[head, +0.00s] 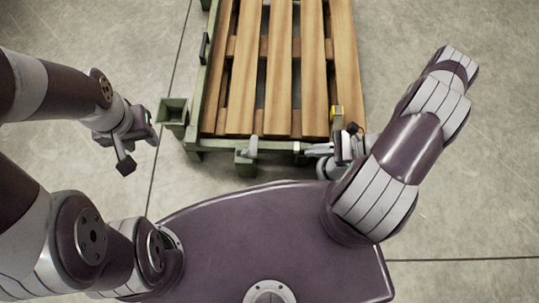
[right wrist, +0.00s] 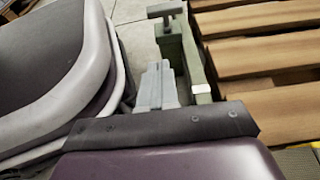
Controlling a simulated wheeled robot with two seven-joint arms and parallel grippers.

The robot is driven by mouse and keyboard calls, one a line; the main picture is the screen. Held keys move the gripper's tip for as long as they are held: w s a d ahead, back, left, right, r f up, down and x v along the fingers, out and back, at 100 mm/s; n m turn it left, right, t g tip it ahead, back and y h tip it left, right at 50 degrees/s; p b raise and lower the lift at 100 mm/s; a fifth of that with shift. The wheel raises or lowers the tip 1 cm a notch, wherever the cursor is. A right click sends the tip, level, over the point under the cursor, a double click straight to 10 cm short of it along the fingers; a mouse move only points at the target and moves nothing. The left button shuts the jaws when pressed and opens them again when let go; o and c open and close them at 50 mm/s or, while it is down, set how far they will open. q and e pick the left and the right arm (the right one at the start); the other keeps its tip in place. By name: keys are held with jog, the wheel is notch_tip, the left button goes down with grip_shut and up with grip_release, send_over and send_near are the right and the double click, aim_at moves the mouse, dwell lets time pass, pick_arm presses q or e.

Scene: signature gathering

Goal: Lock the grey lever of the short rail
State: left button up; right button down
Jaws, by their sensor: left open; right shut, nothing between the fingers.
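The short rail (head: 275,145) is the green bar along the near end of the wooden-slatted frame. A light grey lever (head: 252,146) stands at a green bracket near the middle of this rail. It also shows at the top of the right wrist view (right wrist: 165,9). My right gripper (head: 312,150) is shut and empty beside the rail, to the right of the lever and apart from it. Its closed fingers (right wrist: 158,88) point along the rail towards the lever. My left gripper (head: 142,148) is open and empty, left of the frame. Whether the lever is locked cannot be told.
Wooden slats (head: 280,70) fill the green frame. A green square socket (head: 173,112) sticks out at its left corner. A small yellow part (head: 337,113) is at the right edge. My base lies close in front of the rail. Concrete floor is clear on both sides.

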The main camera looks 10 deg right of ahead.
jog(key=shift+r, duration=0.1)
jog(key=b, duration=0.7)
send_near(249, 151)
jog(key=a+f, duration=0.3)
jog(key=shift+w+a+r, duration=0.15)
jog(key=shift+w+r, duration=0.05)
jog(key=shift+w, duration=0.2)
